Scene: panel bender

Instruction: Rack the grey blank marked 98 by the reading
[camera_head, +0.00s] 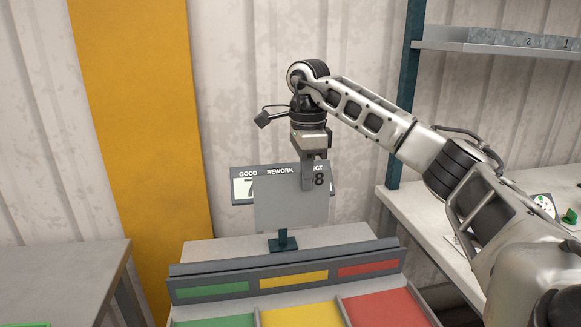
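My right gripper (310,178) comes in from the right and points down. It is shut on the upper right part of a flat grey blank (285,208), which hangs upright. Behind the blank is a dark sign (241,172) reading GOOD, REWORK and a partly covered word ending in "CT". In front is a rack (217,270) with green, yellow and red sections from left to right. My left gripper is not in view.
A grey table (60,275) stands at the left, its visible top mostly bare. At the right, a shelf unit has a lower board (415,205) with small items, and an upper shelf (490,48) with numbered bins. A yellow column (140,110) rises behind.

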